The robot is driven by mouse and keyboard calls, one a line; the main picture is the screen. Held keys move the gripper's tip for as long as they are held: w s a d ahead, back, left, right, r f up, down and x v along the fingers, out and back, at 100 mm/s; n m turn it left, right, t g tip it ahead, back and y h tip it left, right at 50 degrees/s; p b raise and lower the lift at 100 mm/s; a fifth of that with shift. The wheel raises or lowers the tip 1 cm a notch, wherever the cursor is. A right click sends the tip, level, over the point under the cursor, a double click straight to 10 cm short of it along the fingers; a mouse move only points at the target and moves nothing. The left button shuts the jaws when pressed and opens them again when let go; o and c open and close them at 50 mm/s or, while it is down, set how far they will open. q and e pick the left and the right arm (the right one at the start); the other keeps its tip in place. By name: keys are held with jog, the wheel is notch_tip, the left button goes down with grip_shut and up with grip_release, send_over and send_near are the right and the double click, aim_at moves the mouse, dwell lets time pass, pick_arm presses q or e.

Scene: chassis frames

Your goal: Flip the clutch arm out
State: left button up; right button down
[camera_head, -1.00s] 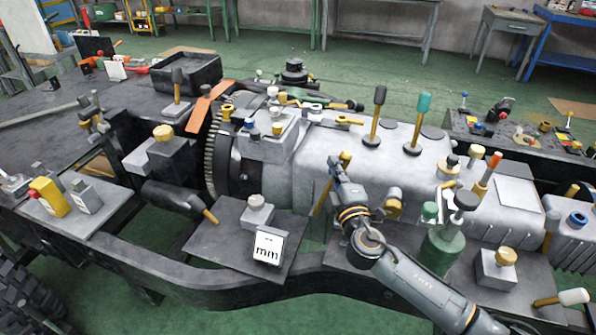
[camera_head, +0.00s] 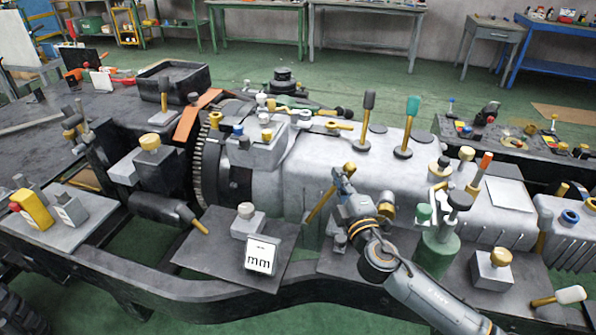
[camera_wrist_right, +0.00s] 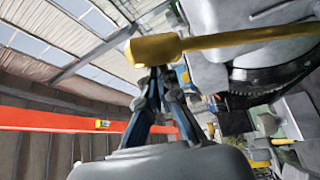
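The clutch arm is a gold rod (camera_head: 320,207) with a knob at its upper end, leaning up and right from the side of the grey housing (camera_head: 290,175). In the wrist view its yellow knob (camera_wrist_right: 153,49) is large and its rod runs off to the right. In the wrist view the right gripper's (camera_wrist_right: 158,74) dark fingers converge to a point right at the knob's underside. The fingertips look closed together, with the knob beyond them rather than between them. My left gripper is not in view.
Two upright levers, one dark-knobbed (camera_head: 366,125) and one green-knobbed (camera_head: 408,125), stand on the housing behind my right arm. A green cylinder (camera_head: 437,250) stands close right of the arm. A plate marked mm (camera_head: 261,256) lies left of it on the frame.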

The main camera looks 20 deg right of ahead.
jog(key=s+f, duration=0.1)
jog(key=s, duration=1)
jog(key=shift+s+a+f, duration=0.25)
jog(key=shift+s+a, duration=0.1)
jog(key=shift+s, duration=0.05)
